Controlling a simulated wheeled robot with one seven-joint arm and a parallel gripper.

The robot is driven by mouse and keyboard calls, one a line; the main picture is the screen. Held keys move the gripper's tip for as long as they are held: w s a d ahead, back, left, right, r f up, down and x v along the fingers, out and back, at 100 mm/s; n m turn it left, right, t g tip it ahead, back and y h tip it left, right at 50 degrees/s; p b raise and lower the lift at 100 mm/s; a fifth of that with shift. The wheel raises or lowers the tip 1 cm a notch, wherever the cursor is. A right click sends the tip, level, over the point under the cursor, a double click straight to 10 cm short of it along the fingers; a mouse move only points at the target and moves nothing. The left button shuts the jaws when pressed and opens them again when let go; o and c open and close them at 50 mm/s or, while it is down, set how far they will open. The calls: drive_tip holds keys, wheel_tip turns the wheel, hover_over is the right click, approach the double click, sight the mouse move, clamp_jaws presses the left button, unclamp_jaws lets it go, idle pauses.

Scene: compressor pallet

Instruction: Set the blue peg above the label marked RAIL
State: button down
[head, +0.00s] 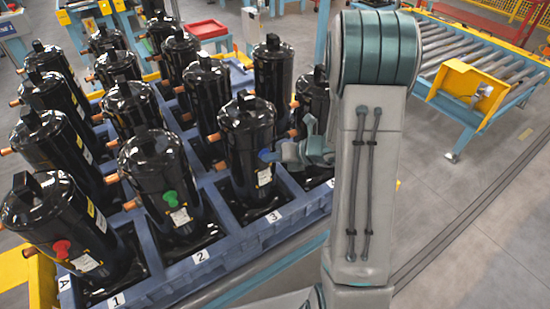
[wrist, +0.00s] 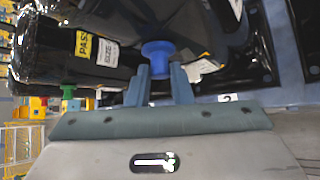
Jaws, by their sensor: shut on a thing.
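The blue peg (head: 266,155) is at the front of a black compressor (head: 245,130) in the slot marked 3, just above a small label (head: 264,178) whose words are too small to read. My gripper (head: 280,154) is shut on the blue peg, coming from its right. In the wrist view the peg's round blue head (wrist: 158,50) sits between my two fingers (wrist: 160,82). A yellow label (wrist: 95,48) reading PASS and SIZE is on a black compressor nearby. No label reading RAIL is legible. Whether the peg touches the compressor cannot be told.
A red peg (head: 62,247) and a green peg (head: 170,197) are on neighbouring front compressors, each above a white label. Several black compressors with copper stubs stand close together in the blue pallet (head: 200,270). A roller conveyor (head: 470,55) is at the right; the floor before it is clear.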

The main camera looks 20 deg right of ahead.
drive_tip(key=c, duration=1.2)
unclamp_jaws()
drive_tip(key=b+v, duration=0.1)
drive_tip(key=v, duration=1.3)
drive_tip(key=s+a+r+n+g+h, duration=0.1)
drive_tip(key=s+n, duration=0.4)
drive_tip(key=n, duration=0.6)
drive_tip(key=s+a+r+n+g+h+b, duration=0.1)
drive_tip(key=s+a+n+h, duration=0.3)
drive_tip(key=n, duration=0.8)
drive_tip(key=s+a+r+n+g+h+b, duration=0.1)
drive_tip(key=s+a+r+n+h, duration=0.2)
drive_tip(key=n, duration=0.9)
drive_tip(key=s+a, duration=0.1)
drive_tip(key=s, duration=0.2)
drive_tip(key=shift+s+a+r, duration=0.15)
drive_tip(key=shift+r, duration=0.2)
